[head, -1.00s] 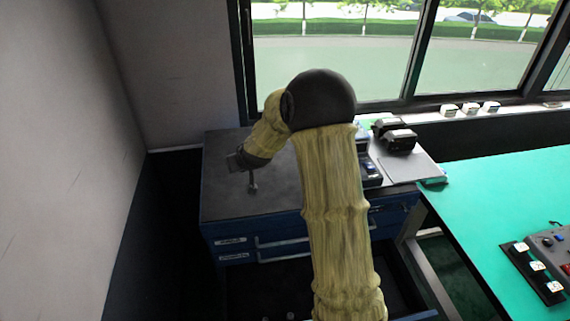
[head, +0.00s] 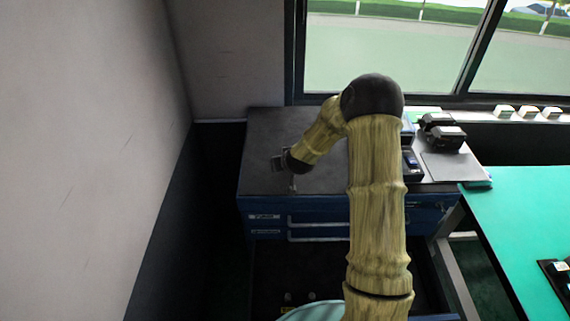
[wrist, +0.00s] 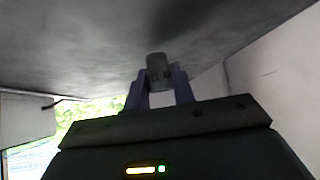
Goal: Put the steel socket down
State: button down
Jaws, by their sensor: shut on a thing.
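The steel socket (wrist: 157,71) is a short, dull grey cylinder. In the wrist view it sits between the two fingertips of my gripper (wrist: 159,84), which is shut on it. In the head view my gripper (head: 292,185) points down over the front part of the dark top of the blue tool cabinet (head: 265,150). The socket is too small to make out there. I cannot tell whether it touches the top.
A lower drawer (head: 262,275) stands open, with small items inside. Black devices (head: 443,133) and a grey sheet (head: 450,167) lie right of my arm. A green desk (head: 520,215) is at right, a wall at left. The cabinet top left of my gripper is clear.

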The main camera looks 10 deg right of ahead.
jog(key=shift+f, duration=0.55)
jog(key=c, duration=1.2)
grip_release()
jog(key=shift+f, duration=0.1)
jog(key=shift+o, duration=0.2)
jog(key=shift+r, duration=0.2)
jog(key=b+v, duration=0.2)
jog(key=v, duration=1)
jog(key=shift+f, duration=0.1)
jog(key=shift+a, duration=0.1)
